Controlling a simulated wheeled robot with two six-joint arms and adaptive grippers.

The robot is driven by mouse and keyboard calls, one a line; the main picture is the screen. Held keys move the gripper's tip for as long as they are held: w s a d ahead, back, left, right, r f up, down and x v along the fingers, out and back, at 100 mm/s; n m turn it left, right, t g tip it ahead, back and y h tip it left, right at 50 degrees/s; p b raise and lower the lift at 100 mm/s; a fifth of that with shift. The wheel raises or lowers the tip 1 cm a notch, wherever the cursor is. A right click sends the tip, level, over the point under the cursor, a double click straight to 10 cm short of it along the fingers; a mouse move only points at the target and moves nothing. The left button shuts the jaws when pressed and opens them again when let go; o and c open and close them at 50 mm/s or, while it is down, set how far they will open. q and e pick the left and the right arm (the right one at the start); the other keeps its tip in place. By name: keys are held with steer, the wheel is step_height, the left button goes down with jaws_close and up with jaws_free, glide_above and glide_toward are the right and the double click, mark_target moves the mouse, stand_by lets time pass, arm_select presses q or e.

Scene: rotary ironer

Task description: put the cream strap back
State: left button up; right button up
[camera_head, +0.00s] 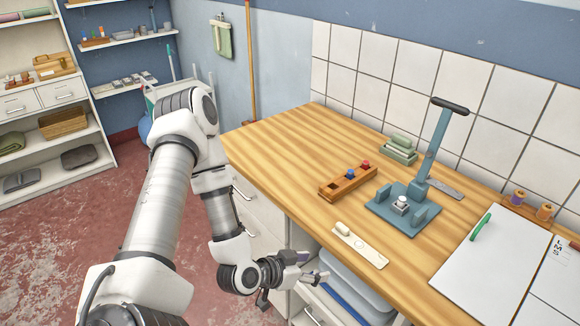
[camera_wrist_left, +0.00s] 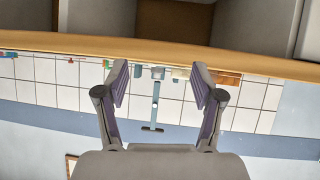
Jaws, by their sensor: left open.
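The cream strap (camera_head: 361,248) lies flat on the wooden table near its front edge, with a small dark mark near its middle. A small cream block or roll (camera_head: 342,229) is at its left end; I cannot tell whether it is part of the strap. My left gripper (camera_head: 313,267) is open and empty, off the table's front edge, to the left of and below the strap in the head view. In the left wrist view the open jaws (camera_wrist_left: 159,76) have nothing between them nearby, and the strap cannot be made out. My right gripper is not in view.
A blue-grey lever press (camera_head: 405,209) stands behind the strap. A wooden holder (camera_head: 347,184) with red and blue knobs and stacked green blocks (camera_head: 398,150) are farther back. White paper (camera_head: 485,262) lies at right. The table's left part is clear.

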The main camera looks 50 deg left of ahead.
arm_select(q)
steer(key=s+d+f+n+g+y, duration=0.1)
steer(key=s+d+f+g, duration=0.3)
steer(key=s, duration=0.4)
steer(key=s+d+f+g+y, duration=0.1)
steer(key=s+d+f+g, duration=0.2)
steer(key=s+f+g, duration=0.4)
step_height(320, 180, down, 3)
steer(key=shift+s+d+r+n+g, duration=0.2)
steer(key=shift+s+d+n+g, duration=0.15)
steer(key=shift+s, duration=0.8)
steer(key=shift+w+d, duration=0.1)
steer(key=shift+d, duration=0.05)
